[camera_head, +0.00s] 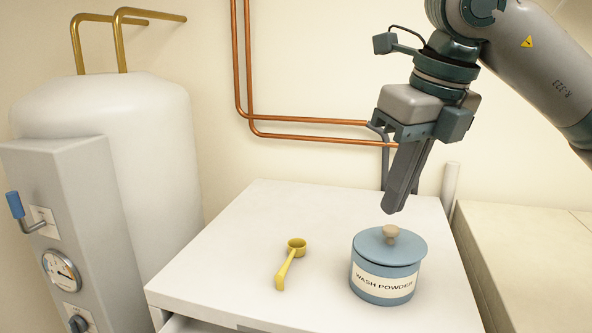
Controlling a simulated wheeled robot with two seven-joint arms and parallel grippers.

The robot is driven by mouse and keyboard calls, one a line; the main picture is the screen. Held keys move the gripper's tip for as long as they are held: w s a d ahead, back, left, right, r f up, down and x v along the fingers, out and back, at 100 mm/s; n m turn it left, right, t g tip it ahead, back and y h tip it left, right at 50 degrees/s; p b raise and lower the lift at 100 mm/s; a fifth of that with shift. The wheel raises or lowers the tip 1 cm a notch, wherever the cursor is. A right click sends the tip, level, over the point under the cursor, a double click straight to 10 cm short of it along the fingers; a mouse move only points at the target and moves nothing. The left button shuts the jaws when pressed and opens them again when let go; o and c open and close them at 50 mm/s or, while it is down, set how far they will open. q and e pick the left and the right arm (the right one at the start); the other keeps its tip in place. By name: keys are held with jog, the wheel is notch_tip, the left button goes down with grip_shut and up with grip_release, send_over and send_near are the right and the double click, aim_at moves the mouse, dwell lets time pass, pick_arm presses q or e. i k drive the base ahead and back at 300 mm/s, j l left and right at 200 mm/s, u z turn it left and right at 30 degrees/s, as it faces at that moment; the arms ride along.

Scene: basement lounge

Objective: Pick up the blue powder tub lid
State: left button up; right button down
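The blue powder tub (383,284) stands upright on the white cabinet top, with a "WASH POWDER" label on its front. Its blue lid (372,241) sits on the tub and has a round beige knob (390,233) on top. My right gripper (393,208) points down just above the knob, apart from it, with nothing visible held. Its fingers overlap from this angle, so I cannot tell the gap between them. My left gripper is not in view.
A yellow scoop (288,264) lies left of the tub on the white cabinet (235,240). A white tank (130,160) with a grey control box stands at the left. Copper pipes (300,135) run along the back wall. A pale counter (530,255) is at the right.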

aim_at(390, 245)
jog(key=k+j, duration=0.15)
jog(key=k, duration=0.25)
jog(key=k+j, duration=0.15)
jog(key=k, duration=0.2)
jog(key=k+j, duration=0.15)
jog(key=k, duration=0.25)
